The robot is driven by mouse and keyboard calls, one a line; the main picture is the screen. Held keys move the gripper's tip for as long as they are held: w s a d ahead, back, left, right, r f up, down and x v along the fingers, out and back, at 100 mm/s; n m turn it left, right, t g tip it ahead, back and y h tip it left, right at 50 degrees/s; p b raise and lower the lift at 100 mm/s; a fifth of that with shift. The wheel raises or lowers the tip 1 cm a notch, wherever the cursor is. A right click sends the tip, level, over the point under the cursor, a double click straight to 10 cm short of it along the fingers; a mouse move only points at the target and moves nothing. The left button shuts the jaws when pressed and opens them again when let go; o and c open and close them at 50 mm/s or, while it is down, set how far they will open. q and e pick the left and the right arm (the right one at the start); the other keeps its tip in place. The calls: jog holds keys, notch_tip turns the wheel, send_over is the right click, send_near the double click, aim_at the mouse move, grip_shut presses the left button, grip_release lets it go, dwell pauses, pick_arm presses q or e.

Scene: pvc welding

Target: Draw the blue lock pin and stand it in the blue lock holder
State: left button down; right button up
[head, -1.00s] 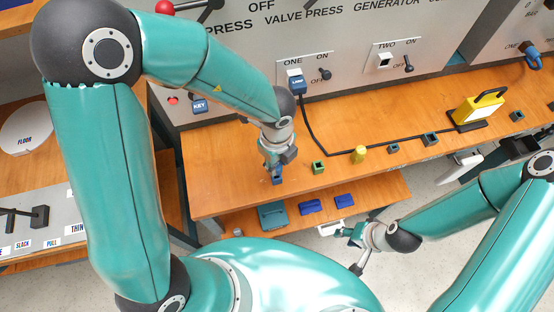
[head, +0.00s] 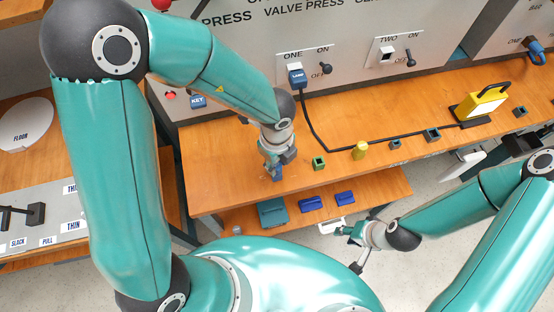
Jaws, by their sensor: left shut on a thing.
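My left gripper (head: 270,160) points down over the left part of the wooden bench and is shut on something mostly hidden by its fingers. A small dark blue piece (head: 278,175) shows at its fingertips, at bench height. I cannot tell lock pin from holder there, or whether the pin stands in the holder. My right gripper (head: 352,238) hangs in front of the bench, away from the blue piece; its finger opening is unclear.
A green square holder (head: 319,162) stands just right of the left gripper. Beyond it are a yellow cylinder (head: 360,151), dark square holders (head: 432,135), a black cable (head: 345,150) and a yellow lamp (head: 480,103). Blue bins (head: 310,205) sit on the lower shelf.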

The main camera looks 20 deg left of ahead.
aim_at(276, 166)
pick_arm(q)
jog(key=shift+f, duration=0.5)
jog(key=c, duration=0.8)
grip_release()
jog(key=shift+o, duration=0.2)
jog(key=shift+r, duration=0.1)
notch_tip(276, 166, up, 12)
jog(key=shift+s+f, duration=0.1)
jog(key=shift+f, duration=0.1)
